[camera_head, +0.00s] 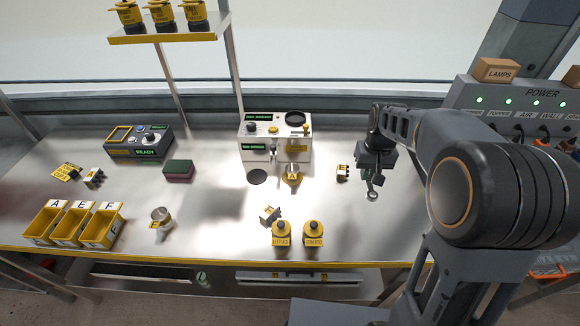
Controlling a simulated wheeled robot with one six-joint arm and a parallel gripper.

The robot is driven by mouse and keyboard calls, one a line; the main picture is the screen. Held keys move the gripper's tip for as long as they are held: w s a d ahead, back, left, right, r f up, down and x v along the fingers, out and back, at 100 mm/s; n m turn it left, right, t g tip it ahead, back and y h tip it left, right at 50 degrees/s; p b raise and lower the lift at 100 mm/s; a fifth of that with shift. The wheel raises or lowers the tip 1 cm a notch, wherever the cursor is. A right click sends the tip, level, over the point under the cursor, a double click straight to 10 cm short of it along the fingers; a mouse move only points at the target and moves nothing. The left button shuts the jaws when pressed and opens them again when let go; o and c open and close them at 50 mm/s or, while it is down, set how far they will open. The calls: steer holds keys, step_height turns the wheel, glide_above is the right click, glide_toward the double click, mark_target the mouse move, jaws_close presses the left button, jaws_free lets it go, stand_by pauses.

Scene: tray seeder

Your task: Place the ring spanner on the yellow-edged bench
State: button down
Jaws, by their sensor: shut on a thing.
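The ring spanner (372,189) is a small grey metal tool with a ring end. It hangs below my gripper (374,172), which is shut on it. Both are at the right part of the yellow-edged bench (350,225), a broad steel-topped bench with a yellow front edge. The spanner's ring end points down toward the bench top. I cannot tell whether it touches the surface. Its upper part is hidden by my gripper.
A white machine (262,152) stands at the back middle, with a small black-and-white block (342,172) left of my gripper. Two yellow-labelled jars (281,234) stand at the front. Yellow bins (103,229) are at left. A power panel (520,98) is at right. The bench's right front is clear.

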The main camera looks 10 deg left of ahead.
steer(key=p, duration=0.2)
glide_above(394, 196)
steer(key=f, duration=0.5)
steer(key=a+f, duration=0.1)
steer(key=f, duration=0.1)
steer(key=shift+s+f, duration=0.2)
steer(key=shift+f, duration=0.2)
steer(key=shift+w+d+f, duration=0.1)
steer(key=shift+d+f, duration=0.25)
steer(key=shift+f, duration=0.1)
steer(key=shift+d+f, duration=0.2)
steer(key=shift+f, duration=1.6)
